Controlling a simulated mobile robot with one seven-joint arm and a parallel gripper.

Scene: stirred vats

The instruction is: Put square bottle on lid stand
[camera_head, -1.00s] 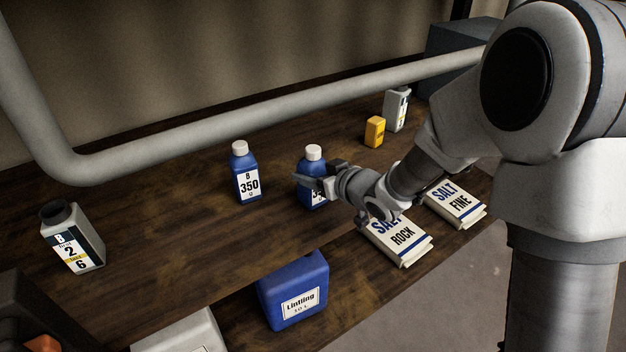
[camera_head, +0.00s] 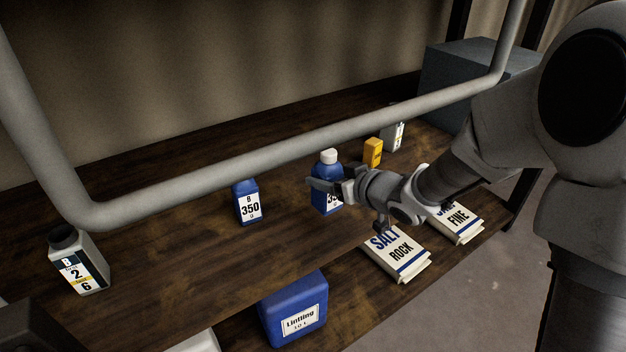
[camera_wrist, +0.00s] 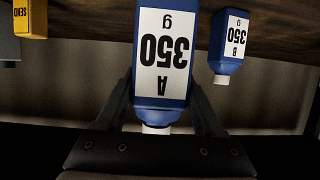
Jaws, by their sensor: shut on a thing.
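My gripper (camera_head: 333,182) is shut on a blue square-sided bottle (camera_head: 327,201) with a white cap. In the wrist view the held bottle (camera_wrist: 163,50) appears upside down, labelled "A 350 g", with a finger on each side. It looks upright and slightly above the shelf, though its base is hard to make out. A similar blue bottle (camera_head: 247,207), labelled "B 350", stands to the left; it also shows in the wrist view (camera_wrist: 230,45). Its cap is hidden behind the pipe in the head view. I cannot identify a lid stand.
A thick grey pipe (camera_head: 250,158) crosses in front of the shelf. Salt bags (camera_head: 398,254) lie below my gripper. A yellow box (camera_head: 373,151) and a grey-white bottle (camera_head: 398,134) stand behind. A grey bottle (camera_head: 80,262) stands left, a blue canister (camera_head: 295,310) lower down.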

